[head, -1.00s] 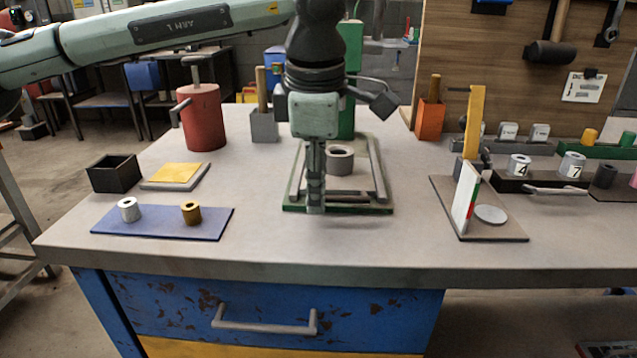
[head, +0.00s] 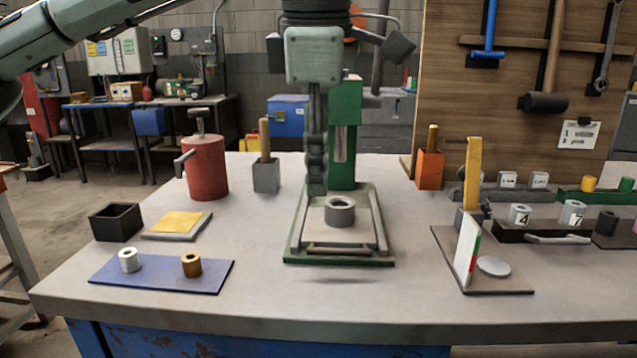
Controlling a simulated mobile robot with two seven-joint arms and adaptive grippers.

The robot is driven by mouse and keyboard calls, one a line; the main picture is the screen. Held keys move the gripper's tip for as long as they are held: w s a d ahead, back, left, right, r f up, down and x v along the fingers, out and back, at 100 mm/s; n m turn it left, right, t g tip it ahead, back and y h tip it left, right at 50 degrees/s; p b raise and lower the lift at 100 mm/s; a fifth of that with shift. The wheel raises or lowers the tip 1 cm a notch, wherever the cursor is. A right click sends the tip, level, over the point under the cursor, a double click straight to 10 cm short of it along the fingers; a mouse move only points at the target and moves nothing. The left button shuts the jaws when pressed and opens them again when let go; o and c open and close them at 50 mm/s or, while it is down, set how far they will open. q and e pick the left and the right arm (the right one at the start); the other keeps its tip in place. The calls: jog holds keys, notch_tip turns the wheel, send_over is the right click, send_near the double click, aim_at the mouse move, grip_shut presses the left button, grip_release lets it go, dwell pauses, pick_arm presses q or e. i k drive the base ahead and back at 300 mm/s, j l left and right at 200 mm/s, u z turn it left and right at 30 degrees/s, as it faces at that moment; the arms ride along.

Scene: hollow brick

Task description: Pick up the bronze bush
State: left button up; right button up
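The bronze bush (head: 191,264) is a small hollow cylinder standing upright on the right part of a blue mat (head: 150,283). A similar silver bush (head: 129,260) stands to its left on the same mat. My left gripper (head: 317,190) points down in front of the green press, well to the right of the bronze bush and apart from it. Its fingers show edge-on, one in line with the other, so the gap between them is hidden. No object shows at its tips. My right gripper is out of view.
A green press (head: 345,130) with a grey ring (head: 340,211) on its base stands behind the gripper. A black box (head: 116,222), a yellow-topped pad (head: 177,225) and a red can (head: 205,168) stand behind the mat. The bench front is clear.

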aim_at(192, 265)
jog(key=k, duration=1)
